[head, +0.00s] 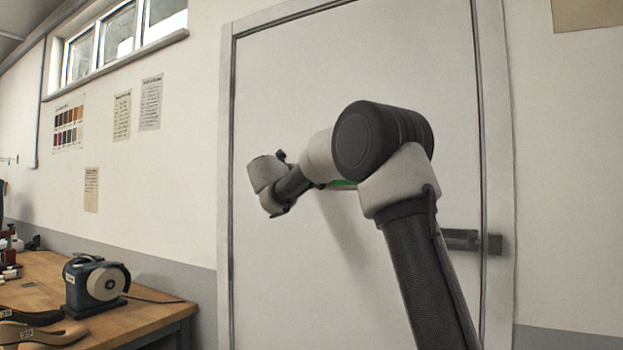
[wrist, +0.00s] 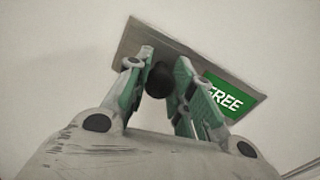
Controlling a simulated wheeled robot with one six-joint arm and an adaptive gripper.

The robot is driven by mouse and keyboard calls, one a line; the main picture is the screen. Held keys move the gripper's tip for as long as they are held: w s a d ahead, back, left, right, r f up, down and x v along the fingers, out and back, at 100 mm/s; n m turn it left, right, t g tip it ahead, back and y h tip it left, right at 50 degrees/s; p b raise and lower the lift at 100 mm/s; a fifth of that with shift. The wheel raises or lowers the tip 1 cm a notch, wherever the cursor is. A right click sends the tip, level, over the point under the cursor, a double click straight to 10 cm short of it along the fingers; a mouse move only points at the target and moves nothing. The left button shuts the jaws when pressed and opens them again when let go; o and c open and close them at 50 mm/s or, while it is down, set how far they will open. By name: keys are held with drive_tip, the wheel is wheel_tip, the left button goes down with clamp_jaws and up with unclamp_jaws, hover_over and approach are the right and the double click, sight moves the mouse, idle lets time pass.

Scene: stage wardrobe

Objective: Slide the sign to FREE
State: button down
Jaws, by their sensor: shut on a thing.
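The sign is a grey plate (wrist: 140,37) on the white door, seen tilted in the wrist view. A green panel reading FREE (wrist: 236,100) shows at its right end, with the first letter partly covered by my finger. A dark round knob (wrist: 160,80) stands out from the plate. My gripper (wrist: 164,62) is shut on the knob, one green-padded finger on each side. In the head view, my arm hides most of the sign and the gripper's fingertips; only a green sliver of the FREE panel (head: 343,185) shows below the arm.
The white door (head: 290,80) fills the middle of the head view, with a dark handle or latch (head: 460,240) at its right edge. At the lower left, a wooden bench (head: 140,318) holds a grinder (head: 95,285) and other items. Papers hang on the left wall.

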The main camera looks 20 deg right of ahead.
drive_tip(key=c, duration=1.2)
unclamp_jaws()
drive_tip(key=shift+w+a, duration=0.15)
drive_tip(key=v, duration=1.2)
